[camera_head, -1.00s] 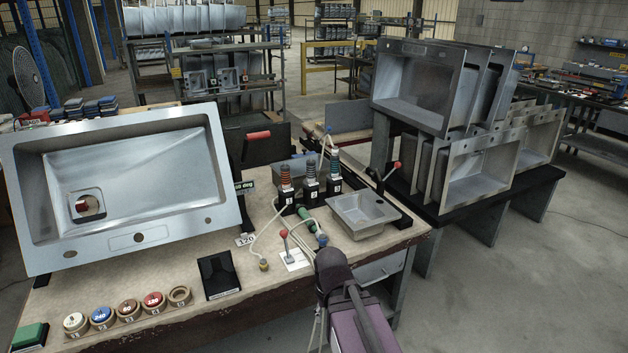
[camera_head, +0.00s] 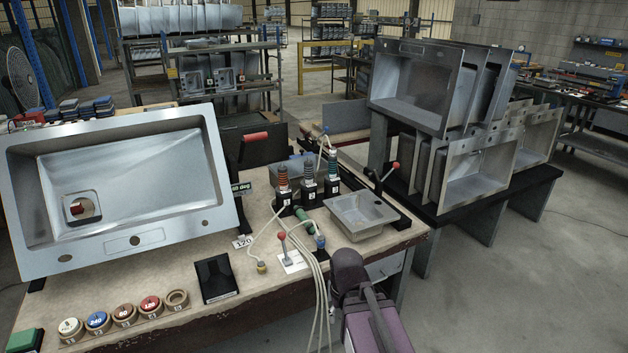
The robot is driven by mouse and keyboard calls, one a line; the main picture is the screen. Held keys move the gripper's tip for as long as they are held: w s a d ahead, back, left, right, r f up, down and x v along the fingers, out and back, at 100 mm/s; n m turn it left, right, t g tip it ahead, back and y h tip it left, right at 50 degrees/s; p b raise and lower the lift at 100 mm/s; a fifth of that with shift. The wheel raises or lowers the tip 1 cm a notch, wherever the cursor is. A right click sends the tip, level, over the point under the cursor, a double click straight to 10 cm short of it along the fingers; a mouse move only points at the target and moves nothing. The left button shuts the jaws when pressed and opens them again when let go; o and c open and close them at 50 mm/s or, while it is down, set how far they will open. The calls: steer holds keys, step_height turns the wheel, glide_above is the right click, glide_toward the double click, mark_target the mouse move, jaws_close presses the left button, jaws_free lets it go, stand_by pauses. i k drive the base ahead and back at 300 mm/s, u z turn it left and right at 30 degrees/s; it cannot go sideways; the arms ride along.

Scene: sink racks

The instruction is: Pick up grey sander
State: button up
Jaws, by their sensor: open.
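Three sanders stand upright in a row in black holders on the wooden bench. The grey sander (camera_head: 308,172) is the middle one, with a ribbed grey top. The orange-topped sander (camera_head: 282,180) is on its left and the green-topped sander (camera_head: 332,164) on its right. All three stand apart from my arm. My arm's purple and dark links show at the bottom, right of centre, at the bench's front edge. My gripper cannot be seen in this view.
A large tilted sink (camera_head: 215,145) fills the bench's left side. A small sink (camera_head: 358,214) lies right of the sanders. A green-handled tool (camera_head: 308,222), a red-knobbed lever (camera_head: 282,240) and pale hoses (camera_head: 318,285) lie in front. Stacked sinks (camera_head: 415,90) stand on the right.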

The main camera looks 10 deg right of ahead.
mark_target(308, 183)
steer(key=z, duration=0.05)
steer(key=i, duration=1)
